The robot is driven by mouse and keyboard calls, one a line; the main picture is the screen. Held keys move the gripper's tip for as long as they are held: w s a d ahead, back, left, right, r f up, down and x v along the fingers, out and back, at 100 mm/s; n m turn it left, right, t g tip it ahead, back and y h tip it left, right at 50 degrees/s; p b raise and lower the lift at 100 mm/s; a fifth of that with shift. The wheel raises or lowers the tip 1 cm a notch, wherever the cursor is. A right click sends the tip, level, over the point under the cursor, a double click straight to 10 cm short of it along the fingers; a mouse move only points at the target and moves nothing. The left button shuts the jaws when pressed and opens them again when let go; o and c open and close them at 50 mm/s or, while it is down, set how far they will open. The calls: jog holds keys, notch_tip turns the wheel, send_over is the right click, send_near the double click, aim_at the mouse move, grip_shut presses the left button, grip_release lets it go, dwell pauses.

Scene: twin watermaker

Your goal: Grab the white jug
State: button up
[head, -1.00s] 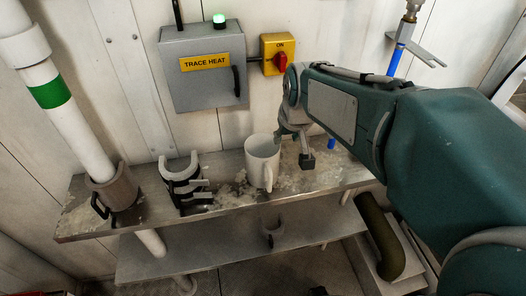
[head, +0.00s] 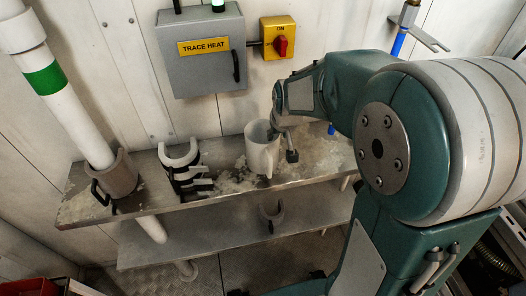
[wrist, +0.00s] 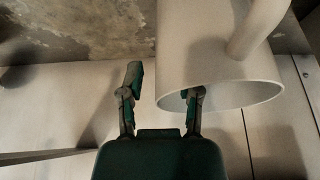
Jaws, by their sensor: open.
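The white jug (head: 262,155) stands upright on the metal shelf, its handle towards the front. My gripper (head: 282,143) is open at the right side of the jug's rim. One finger appears to reach into the mouth, and the other is outside the wall. In the wrist view my gripper (wrist: 164,88) straddles the near wall of the jug (wrist: 195,45), which appears upside down there. The inner finger's tip is hidden by the wall, so I cannot tell whether either finger touches it.
The shelf (head: 110,205) has a pale, crusty patch around the jug. A grey TRACE HEAT box (head: 203,70) and yellow switch (head: 279,40) are on the wall behind.

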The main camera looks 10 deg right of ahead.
jog(key=shift+f, duration=0.15)
jog(key=shift+c, duration=0.3)
grip_shut()
